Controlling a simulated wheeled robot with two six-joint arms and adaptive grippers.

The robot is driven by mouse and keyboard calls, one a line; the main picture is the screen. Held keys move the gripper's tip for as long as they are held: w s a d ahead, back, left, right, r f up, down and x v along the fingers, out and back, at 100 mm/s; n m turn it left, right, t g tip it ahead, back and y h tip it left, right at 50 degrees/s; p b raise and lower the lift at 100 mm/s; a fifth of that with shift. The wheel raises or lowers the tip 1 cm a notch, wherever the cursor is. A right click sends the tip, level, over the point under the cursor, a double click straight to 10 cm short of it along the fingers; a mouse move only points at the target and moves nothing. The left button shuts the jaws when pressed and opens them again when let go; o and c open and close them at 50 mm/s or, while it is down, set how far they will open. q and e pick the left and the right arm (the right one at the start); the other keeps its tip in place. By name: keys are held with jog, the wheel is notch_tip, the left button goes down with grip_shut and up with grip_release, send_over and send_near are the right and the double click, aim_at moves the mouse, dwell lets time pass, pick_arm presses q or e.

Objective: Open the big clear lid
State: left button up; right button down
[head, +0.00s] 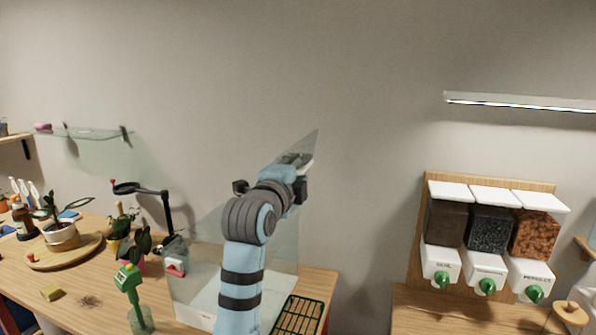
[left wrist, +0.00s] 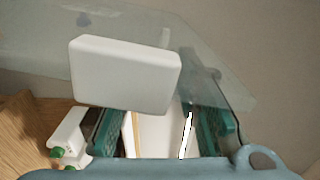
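The big clear lid (head: 308,147) belongs to the clear case (head: 185,292) on the wooden table. It stands raised at a steep tilt, its upper corner against the wall in the picture. My left arm reaches up across the case, and my left gripper (head: 300,165) is at the raised lid, largely hidden by its own wrist. In the left wrist view, the clear pane (left wrist: 205,55) spans the upper part. A white block (left wrist: 125,75), perhaps the lid's handle, shows in front of the left finger. The green finger pads (left wrist: 160,125) stand apart, with no visible grip on the block. My right gripper is not in view.
A potted plant on a round board (head: 70,250), a green-topped tool (head: 128,280) and a black lamp (head: 150,192) stand left of the case. A green rack (head: 298,316) lies right of it. Dispensers (head: 490,235) hang on the right. Wall space above the lid is clear.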

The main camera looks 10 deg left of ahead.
pick_arm(q)
jog(key=shift+s+d+r, duration=0.1)
jog(key=shift+s, duration=0.15)
jog(key=s+a, duration=0.1)
jog(key=s, duration=1)
jog(key=shift+s, duration=0.25)
